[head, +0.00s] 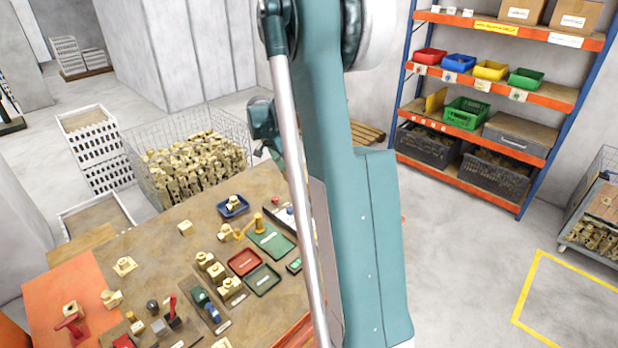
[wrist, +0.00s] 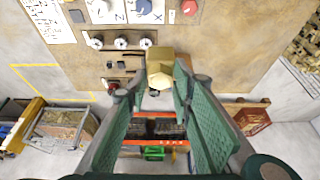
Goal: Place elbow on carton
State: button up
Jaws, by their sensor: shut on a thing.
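My gripper (wrist: 163,86) has its green fingers closed on a brass elbow (wrist: 160,64), which sits between the fingertips in the wrist view. The fingers cover part of its sides. In the head view my arm fills the middle, and the held elbow cannot be made out. Two brown cartons with white labels stand on the top shelf of the rack at the upper right, a left carton (head: 523,10) and a right carton (head: 575,16). Both are cut by the picture's top edge. Several loose brass fittings (head: 125,265) lie on the workbench (head: 160,255).
The rack (head: 470,125) holds coloured bins and dark crates. A wire basket (head: 150,190) of brass parts stands behind the bench. The bench bears trays, including a red tray (head: 244,262). A tan panel (wrist: 100,65) with dials lies beyond the elbow. Floor (head: 455,245) before the rack is clear.

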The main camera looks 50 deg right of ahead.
jog(key=w+d+r+p, duration=0.1)
jog(key=w+d, duration=0.3)
jog(key=d, duration=1)
jog(key=shift+d+p, duration=0.15)
jog(key=shift+p, duration=0.2)
jog(key=shift+f, duration=0.1)
notch_tip(320, 180, down, 6)
jog(key=shift+f, duration=0.1)
jog(key=shift+f, duration=1.8)
jog(key=shift+f, duration=0.2)
jog(key=o, duration=1.2)
